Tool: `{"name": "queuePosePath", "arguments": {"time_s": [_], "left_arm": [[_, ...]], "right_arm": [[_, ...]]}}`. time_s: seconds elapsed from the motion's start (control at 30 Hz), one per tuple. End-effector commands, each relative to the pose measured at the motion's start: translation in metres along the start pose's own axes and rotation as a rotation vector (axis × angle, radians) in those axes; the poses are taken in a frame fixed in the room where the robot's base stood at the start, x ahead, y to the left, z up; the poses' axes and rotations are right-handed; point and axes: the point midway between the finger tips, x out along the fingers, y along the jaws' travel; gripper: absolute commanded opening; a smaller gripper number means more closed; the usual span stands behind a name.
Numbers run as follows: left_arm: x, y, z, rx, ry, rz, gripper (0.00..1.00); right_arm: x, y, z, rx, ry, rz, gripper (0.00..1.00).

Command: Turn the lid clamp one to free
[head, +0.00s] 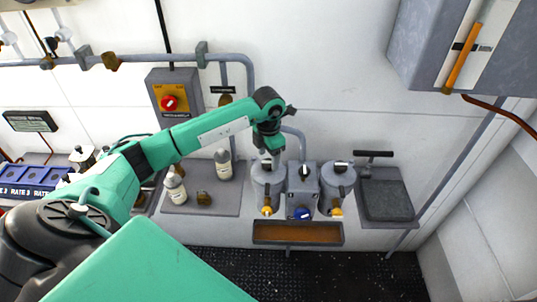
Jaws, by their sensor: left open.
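A grey twin-pot unit stands on the bench by the back wall. My left gripper (267,156) is open and points down just above the left pot's lid. It hides the clamp on that lid, so I cannot tell whether they touch. My right gripper is not in view.
A brown tray (298,233) sits below the pots. White bottles (223,163) stand left on a grey shelf. A box with a red knob (169,102) hangs on the wall. A grey box with a black handle (386,199) is at right, and a cabinet (440,50) is above.

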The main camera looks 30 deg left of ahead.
Motion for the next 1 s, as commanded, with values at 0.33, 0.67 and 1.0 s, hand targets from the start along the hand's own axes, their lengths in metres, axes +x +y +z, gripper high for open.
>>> {"name": "queuePosePath", "arguments": {"time_s": [0.33, 0.67, 1.0], "left_arm": [[0.018, 0.000, 0.000, 0.001, 0.000, 0.000, 0.61], [0.018, 0.000, 0.000, 0.001, 0.000, 0.000, 0.26], [0.018, 0.000, 0.000, -0.026, 0.000, 0.001, 0.16]], "right_arm": [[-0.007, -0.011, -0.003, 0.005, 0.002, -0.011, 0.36], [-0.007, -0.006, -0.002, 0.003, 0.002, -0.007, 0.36], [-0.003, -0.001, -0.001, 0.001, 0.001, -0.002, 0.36]]}}
